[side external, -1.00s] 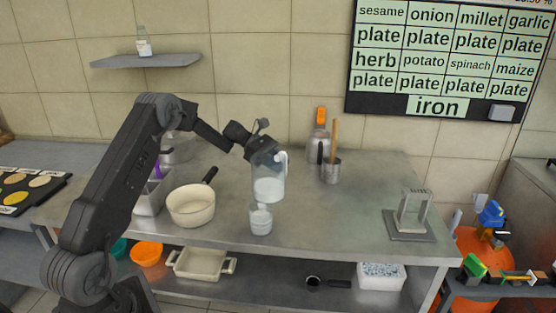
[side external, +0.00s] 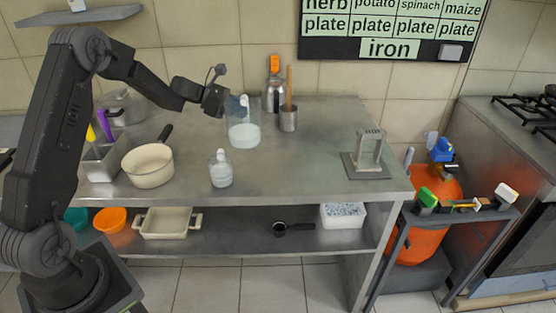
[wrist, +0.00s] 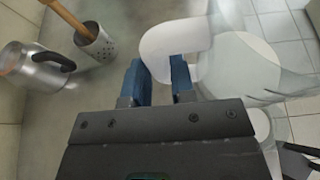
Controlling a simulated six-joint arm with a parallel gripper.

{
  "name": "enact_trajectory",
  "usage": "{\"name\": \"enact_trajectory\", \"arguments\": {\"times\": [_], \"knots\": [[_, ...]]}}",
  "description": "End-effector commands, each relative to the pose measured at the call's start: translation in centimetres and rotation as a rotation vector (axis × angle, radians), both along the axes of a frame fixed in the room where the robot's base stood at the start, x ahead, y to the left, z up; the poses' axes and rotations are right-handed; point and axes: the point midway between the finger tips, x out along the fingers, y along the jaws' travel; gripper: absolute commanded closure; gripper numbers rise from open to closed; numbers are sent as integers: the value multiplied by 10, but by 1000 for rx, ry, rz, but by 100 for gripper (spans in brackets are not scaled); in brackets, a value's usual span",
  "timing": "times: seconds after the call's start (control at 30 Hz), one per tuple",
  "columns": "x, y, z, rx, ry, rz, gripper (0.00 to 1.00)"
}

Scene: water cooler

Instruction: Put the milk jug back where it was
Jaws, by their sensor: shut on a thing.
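The milk jug (side external: 243,134) is clear with white milk in its lower part. It looks upright, over the metal counter behind a small clear jar with white contents (side external: 220,172). I cannot tell whether its base touches the counter. My gripper (side external: 228,103) is at the jug's upper left side. In the wrist view my gripper (wrist: 156,80) has blue fingers at the jug's pale curved handle (wrist: 175,42), shut on it. The jug's clear body (wrist: 245,65) fills the right of that view. Part of the grip is hidden by the gripper body.
A steel flask with an orange top (side external: 273,92) and a metal utensil holder (side external: 288,120) stand just right of the jug. A cream pan (side external: 148,167) is at left. A grey metal stand (side external: 366,158) is at right. The counter (side external: 310,170) between is clear.

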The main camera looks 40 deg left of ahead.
Motion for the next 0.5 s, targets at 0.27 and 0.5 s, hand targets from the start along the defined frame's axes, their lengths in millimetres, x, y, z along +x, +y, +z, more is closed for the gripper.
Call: {"name": "enact_trajectory", "arguments": {"times": [0.27, 0.5], "knots": [[35, -52, -37, -1, 3, -6, 100], [58, -81, -60, -1, 1, -5, 100]]}}
